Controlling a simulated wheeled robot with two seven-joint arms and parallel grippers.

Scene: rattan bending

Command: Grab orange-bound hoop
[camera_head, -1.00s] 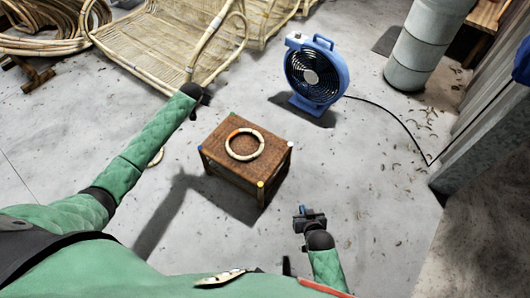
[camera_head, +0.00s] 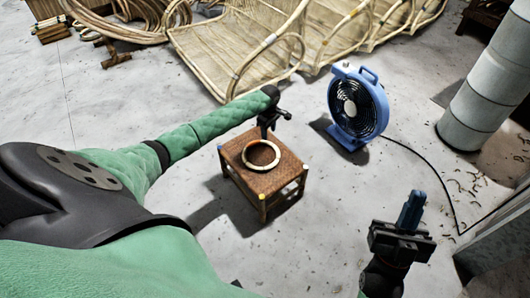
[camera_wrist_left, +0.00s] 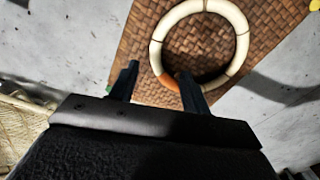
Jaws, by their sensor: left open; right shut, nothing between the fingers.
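The hoop (camera_head: 276,161) is a pale ring with an orange-bound section, lying flat on a small brown woven stool (camera_head: 288,178). In the left wrist view the hoop (camera_wrist_left: 241,48) shows its orange binding (camera_wrist_left: 169,82) at the lower left, close to the fingers. My left gripper (camera_head: 264,133) is above the far-left part of the stool top. It is open in the left wrist view (camera_wrist_left: 160,84), with the orange binding appearing between its two fingers. I cannot tell the height left between fingers and hoop. My right gripper (camera_head: 411,212) is shut and empty, at the lower right, away from the stool.
A blue fan (camera_head: 357,108) stands right of the stool, with a black cable running to the right. Rattan chair frames (camera_head: 225,50) and coils of cane (camera_head: 125,15) are behind. A grey pipe (camera_head: 487,90) stands at the right. The floor around the stool is clear.

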